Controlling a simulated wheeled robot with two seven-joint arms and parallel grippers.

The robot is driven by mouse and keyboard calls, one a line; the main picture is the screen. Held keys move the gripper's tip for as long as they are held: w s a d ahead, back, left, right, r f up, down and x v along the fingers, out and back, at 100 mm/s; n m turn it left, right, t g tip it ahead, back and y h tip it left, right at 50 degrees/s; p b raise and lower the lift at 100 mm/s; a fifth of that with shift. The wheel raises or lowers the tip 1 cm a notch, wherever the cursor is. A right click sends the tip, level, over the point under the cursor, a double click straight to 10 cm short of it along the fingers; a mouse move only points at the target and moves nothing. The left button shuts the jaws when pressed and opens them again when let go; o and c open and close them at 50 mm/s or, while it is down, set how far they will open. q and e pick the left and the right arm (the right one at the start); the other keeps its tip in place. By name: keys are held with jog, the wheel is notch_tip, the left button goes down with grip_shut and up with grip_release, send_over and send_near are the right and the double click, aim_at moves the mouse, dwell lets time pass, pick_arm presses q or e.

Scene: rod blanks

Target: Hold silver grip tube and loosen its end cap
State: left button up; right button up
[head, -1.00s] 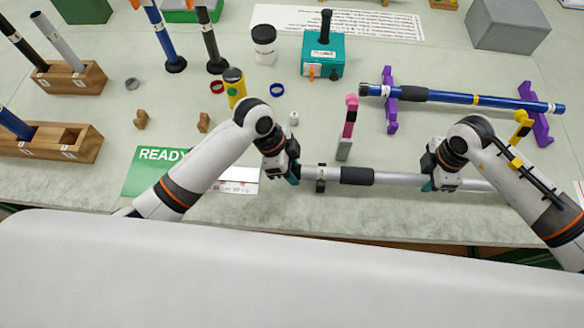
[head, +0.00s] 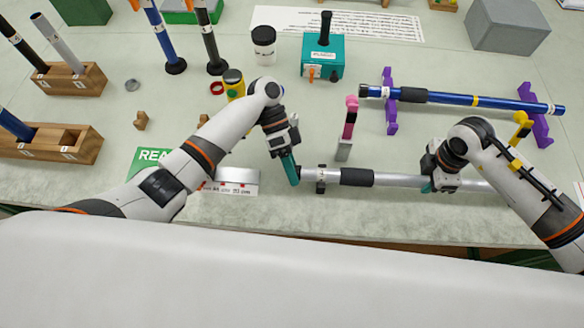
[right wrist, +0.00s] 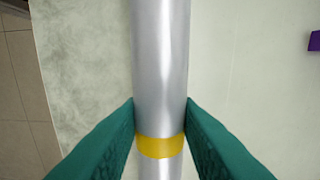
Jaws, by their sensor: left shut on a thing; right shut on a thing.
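The silver grip tube (head: 400,180) lies crosswise near the table's front edge in the head view, with a black sleeve (head: 357,177) and a dark collar (head: 320,179) on it. My left gripper (head: 291,170) is shut at the tube's left end. Its teal fingers hide the end cap. My right gripper (head: 428,185) is shut around the tube right of the sleeve. In the right wrist view, the teal fingers press both sides of the silver tube (right wrist: 160,70) near its yellow band (right wrist: 160,146).
A pink-topped post (head: 349,125) stands just behind the tube. A blue tube (head: 450,98) rests on purple stands behind it. A green READY mat (head: 148,160) and a teal box (head: 322,56) are also on the table. Wooden racks (head: 85,145) stand at left.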

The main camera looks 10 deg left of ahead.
pick_arm(q)
jog(key=shift+s+f, duration=0.1)
dwell(0.4)
jog(key=o, duration=1)
jog(key=v, duration=1.2)
pick_arm(e)
jog(key=o, duration=1.1)
